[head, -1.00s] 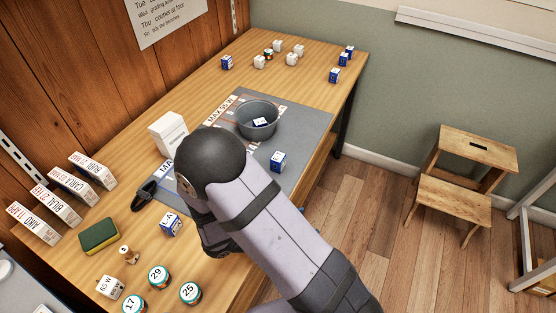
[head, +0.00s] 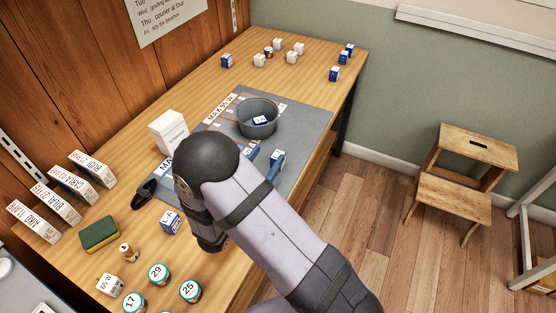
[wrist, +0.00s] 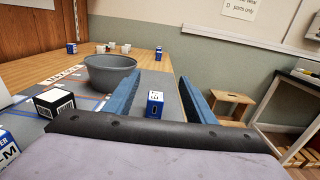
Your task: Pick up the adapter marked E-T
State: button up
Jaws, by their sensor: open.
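A blue-and-white adapter (head: 278,156) stands upright on the grey mat (head: 308,122), right of the grey bowl. In the head view my gripper (head: 264,161) is partly hidden by my arm. I cannot read E-T on any adapter. Another blue-and-white adapter (head: 171,223), its lettering only partly readable, stands near the front.
The grey bowl (head: 243,122) holds a blue-and-white block. A black-and-white barcoded block (wrist: 54,102) is left of my gripper. More blue and white blocks stand at the far end. A sponge (head: 99,234), numbered round tins (head: 158,275) and labelled boxes (head: 92,169) are at the left.

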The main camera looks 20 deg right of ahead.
aim_at(275, 160)
notch_tip(275, 160, down, 6)
jog(key=shift+f, duration=0.25)
jog(key=shift+w+d+r+p, duration=0.2)
jog(key=shift+w+d+p, duration=0.1)
jog(key=shift+w+d, duration=0.2)
jog(key=shift+p+x, duration=0.65)
jog(key=shift+x, duration=2.45)
jog(key=shift+f, duration=0.1)
jog(key=c, duration=1.1)
